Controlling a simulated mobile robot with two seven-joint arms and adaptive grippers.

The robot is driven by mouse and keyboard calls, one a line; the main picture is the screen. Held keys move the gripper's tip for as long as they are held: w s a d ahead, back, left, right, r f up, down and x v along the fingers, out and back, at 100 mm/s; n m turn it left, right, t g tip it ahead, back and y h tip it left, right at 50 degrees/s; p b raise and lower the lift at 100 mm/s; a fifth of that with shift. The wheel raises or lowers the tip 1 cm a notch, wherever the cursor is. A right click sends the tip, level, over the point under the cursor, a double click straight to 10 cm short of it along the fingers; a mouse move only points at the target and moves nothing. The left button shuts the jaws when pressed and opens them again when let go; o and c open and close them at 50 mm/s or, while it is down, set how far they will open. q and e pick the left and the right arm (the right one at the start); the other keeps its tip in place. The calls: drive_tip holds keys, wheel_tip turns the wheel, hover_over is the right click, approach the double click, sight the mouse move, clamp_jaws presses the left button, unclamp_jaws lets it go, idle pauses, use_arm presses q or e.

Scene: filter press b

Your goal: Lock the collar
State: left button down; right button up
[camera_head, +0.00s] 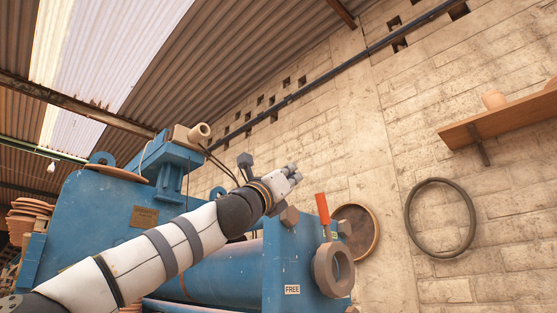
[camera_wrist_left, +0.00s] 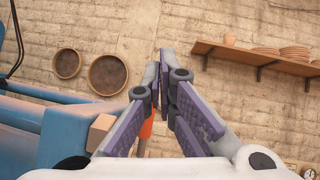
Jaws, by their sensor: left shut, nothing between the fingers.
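The collar (camera_head: 322,272) is a thick grey ring on the front end of the blue press, with an orange-red lever handle (camera_head: 323,208) sticking up from it, leaning slightly left. A white label reading FREE (camera_head: 292,289) is on the blue face to its left. My left gripper (camera_head: 294,172) is shut and empty, up and left of the handle's top in the head view. In the left wrist view, the orange handle (camera_wrist_left: 147,129) shows partly behind the fingers of the shut gripper (camera_wrist_left: 160,58); contact cannot be told. My right gripper is not in view.
The blue press body (camera_head: 215,275) fills the lower middle. A tan block (camera_head: 290,216) sits on its end near my gripper. Round sieves (camera_wrist_left: 108,74), a hoop (camera_head: 409,222) and a wooden shelf (camera_head: 505,118) are on the wall. The air above the handle is clear.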

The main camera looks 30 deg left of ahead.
use_arm(q)
drive_tip(key=s, duration=0.1)
drive_tip(key=s+r, duration=0.2)
drive_tip(key=shift+s+a, duration=0.3)
